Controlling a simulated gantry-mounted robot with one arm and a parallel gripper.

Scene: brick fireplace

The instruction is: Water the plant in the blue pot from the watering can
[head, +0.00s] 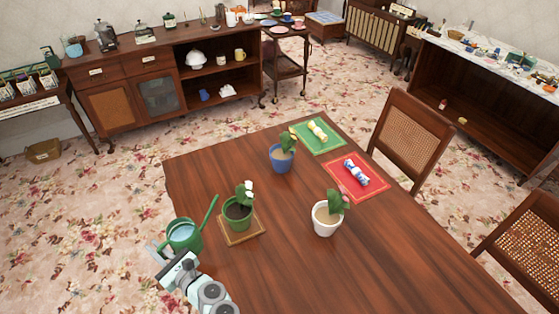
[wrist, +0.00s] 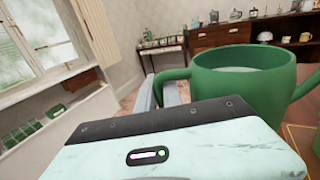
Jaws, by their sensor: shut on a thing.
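The green watering can (head: 184,238) is at the table's left edge in the head view, its spout pointing up and right. It looks upright, with pale water inside. My gripper (head: 163,252) is at its left side, shut on the can. The plant in the blue pot (head: 282,159) stands near the table's far edge, with green leaves and a yellow bloom. Its soil looks light brown.
On the wooden table (head: 270,265), a green pot (head: 238,213) with a white-flowered plant stands on a square mat (head: 257,226), close right of the can. A white pot (head: 326,219) stands right of centre. Green (head: 333,145) and red (head: 374,191) mats hold rolled napkins. Chairs (head: 413,130) line the right side.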

